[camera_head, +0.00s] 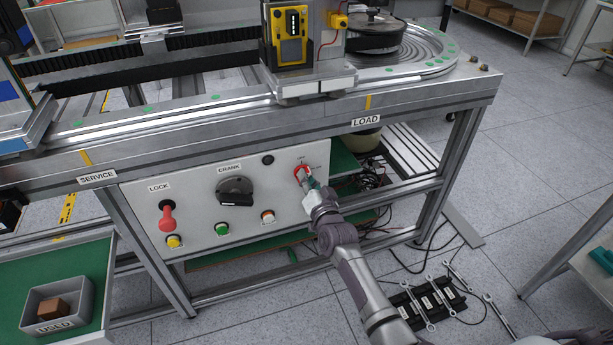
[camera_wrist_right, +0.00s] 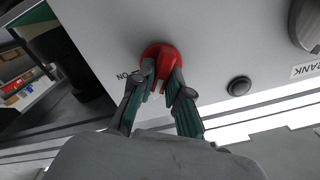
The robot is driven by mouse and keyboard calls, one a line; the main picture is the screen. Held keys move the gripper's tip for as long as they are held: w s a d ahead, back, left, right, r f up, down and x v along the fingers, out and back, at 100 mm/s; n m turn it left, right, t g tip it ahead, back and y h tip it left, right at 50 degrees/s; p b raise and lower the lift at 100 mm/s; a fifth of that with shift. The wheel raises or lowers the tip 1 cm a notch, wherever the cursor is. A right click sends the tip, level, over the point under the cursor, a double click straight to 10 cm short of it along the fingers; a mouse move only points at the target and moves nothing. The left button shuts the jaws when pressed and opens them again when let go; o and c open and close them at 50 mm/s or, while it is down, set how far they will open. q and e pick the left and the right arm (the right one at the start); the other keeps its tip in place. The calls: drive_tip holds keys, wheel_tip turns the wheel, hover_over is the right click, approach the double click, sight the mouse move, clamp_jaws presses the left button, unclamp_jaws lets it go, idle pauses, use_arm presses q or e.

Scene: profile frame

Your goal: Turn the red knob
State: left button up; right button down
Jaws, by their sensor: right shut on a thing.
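The red knob (camera_head: 301,170) is on the right end of the white control panel (camera_head: 195,215), with small labels around it. In the right wrist view the red knob (camera_wrist_right: 160,60) sits between the fingers, and an "ON" label shows beside it. My right gripper (camera_head: 309,181) reaches the panel from the lower right. In the right wrist view the right gripper (camera_wrist_right: 162,88) has its two dark green-padded fingers shut on the knob's grip, which they partly hide. My left gripper is not in view.
Above runs a metal conveyor frame (camera_head: 420,100). Cables hang at the right. A grey "USED" bin (camera_head: 85,290) stands lower left.

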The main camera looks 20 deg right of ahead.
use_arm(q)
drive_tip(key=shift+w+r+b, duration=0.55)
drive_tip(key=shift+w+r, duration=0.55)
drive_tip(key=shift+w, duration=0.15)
use_arm(e)
drive_tip(key=m, duration=1.1)
drive_tip(key=shift+d+f, duration=0.1)
drive_tip(key=shift+f, duration=0.2)
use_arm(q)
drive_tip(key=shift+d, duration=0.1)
use_arm(e)
drive_tip(key=c, duration=1.1)
unclamp_jaws()
drive_tip(key=shift+c, duration=0.2)
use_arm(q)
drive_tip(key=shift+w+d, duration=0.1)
use_arm(e)
drive_tip(key=s, duration=1.2)
drive_tip(key=shift+d, duration=0.2)
